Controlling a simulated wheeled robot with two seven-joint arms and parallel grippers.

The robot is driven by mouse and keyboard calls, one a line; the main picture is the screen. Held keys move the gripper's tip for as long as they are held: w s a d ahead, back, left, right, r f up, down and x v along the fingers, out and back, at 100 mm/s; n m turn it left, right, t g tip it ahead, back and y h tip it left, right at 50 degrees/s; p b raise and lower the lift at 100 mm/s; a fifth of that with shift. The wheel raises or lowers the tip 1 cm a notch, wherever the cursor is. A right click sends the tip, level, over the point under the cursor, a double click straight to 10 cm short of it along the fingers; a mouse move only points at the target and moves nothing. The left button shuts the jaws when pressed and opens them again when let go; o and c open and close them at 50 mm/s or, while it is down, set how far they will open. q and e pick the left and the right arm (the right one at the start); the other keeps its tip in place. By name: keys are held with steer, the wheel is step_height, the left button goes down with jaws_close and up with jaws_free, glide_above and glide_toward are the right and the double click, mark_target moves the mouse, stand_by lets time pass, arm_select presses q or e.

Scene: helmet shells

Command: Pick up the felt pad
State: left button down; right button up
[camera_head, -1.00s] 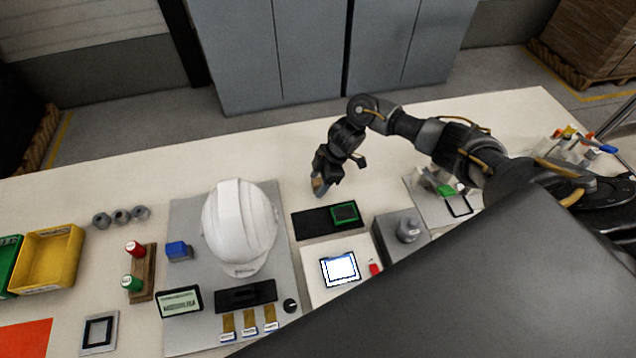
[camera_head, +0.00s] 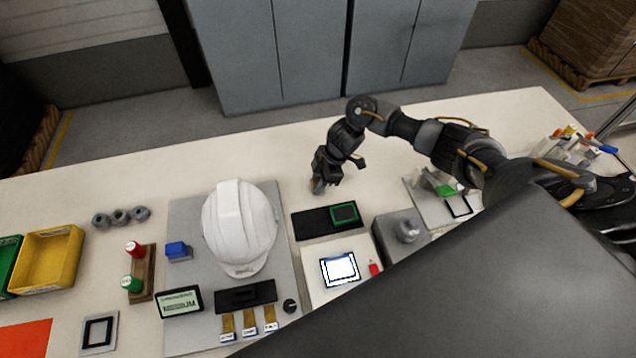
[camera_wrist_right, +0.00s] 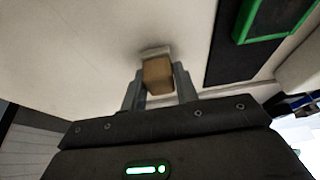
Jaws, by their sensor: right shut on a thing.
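In the wrist view, my right gripper (camera_wrist_right: 160,88) is shut on a small tan-brown block (camera_wrist_right: 157,76) with a pale layer (camera_wrist_right: 155,52) at its far end, near the white table top. I take this to be the felt pad, but cannot be sure. In the head view my right gripper (camera_head: 318,188) is low over the table, behind and left of a black tray; there the fingers hide most of the held piece. My left gripper is not in view.
A white helmet (camera_head: 240,228) stands on a grey mat (camera_head: 185,215) to the left. A black tray (camera_head: 312,224) with a green-framed piece (camera_head: 345,213) lies close to the gripper. A lit screen (camera_head: 340,269) and a grey block (camera_head: 385,232) are nearer. The table behind the helmet is clear.

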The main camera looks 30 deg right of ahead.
mark_target(314, 182)
steer(key=shift+r, duration=0.3)
step_height(314, 182, up, 3)
steer(key=shift+s+a+f+b, duration=0.1)
steer(key=shift+s+b, duration=0.05)
steer(key=shift+b, duration=0.3)
steer(key=s+a+r, duration=0.2)
steer(key=s+r, duration=0.2)
steer(key=s, duration=0.2)
steer(key=s+a+r, duration=0.3)
steer(key=s+r, duration=0.2)
steer(key=s, duration=0.1)
steer(key=shift+s+a+r+p, duration=0.2)
steer(key=shift+s+a+p, duration=0.05)
steer(key=shift+p, duration=0.2)
